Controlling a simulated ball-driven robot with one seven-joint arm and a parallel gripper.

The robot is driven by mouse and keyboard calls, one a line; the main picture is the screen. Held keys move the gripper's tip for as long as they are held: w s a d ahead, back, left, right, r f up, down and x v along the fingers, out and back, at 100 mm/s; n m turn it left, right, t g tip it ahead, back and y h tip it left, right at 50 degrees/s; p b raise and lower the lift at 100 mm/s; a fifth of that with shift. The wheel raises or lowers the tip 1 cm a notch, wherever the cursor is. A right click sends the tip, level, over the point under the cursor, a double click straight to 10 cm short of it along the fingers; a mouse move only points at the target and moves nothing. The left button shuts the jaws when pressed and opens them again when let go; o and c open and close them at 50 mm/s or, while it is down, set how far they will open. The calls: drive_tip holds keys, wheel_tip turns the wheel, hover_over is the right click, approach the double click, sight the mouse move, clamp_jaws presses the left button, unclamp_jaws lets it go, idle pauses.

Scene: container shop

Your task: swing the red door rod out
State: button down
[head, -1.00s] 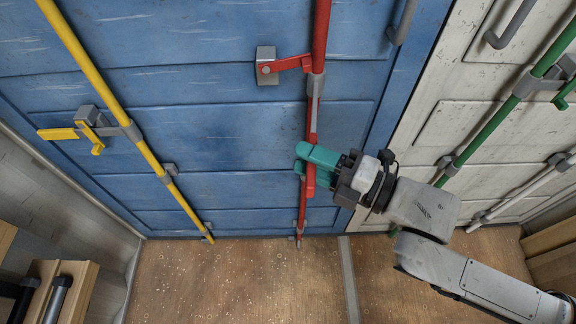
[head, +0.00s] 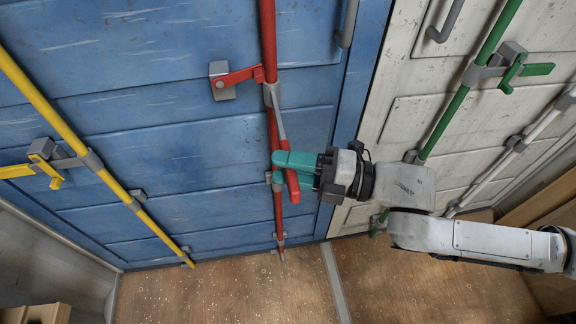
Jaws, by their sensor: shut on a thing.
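The red door rod (head: 268,40) runs down the blue door (head: 170,120) to the floor edge. Its red handle (head: 292,187) hangs from a grey collar (head: 271,94) and slants down, its lower end standing a little to the right of the rod. My gripper (head: 283,167), with teal fingers, is shut on this handle near its lower end; the fingers hide part of it and of the rod behind. A short red arm (head: 240,75) reaches left from the rod to a grey block (head: 221,82) on the door.
A yellow rod (head: 60,112) with its own handle and bracket stands to the left. A white door (head: 430,125) with a green rod (head: 490,45) and a white rod (head: 500,165) is to the right. The brown floor (head: 220,290) below is clear.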

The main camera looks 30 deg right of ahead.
drive_tip(key=c, duration=0.8)
unclamp_jaws()
drive_tip(key=shift+d, duration=0.3)
drive_tip(key=shift+o, duration=0.6)
drive_tip(key=shift+a, duration=0.1)
drive_tip(key=v, duration=1)
drive_tip(key=shift+s+d+p, duration=0.25)
drive_tip(key=shift+s+p, duration=0.1)
drive_tip(key=shift+p, duration=0.05)
drive_tip(key=shift+f, duration=0.1)
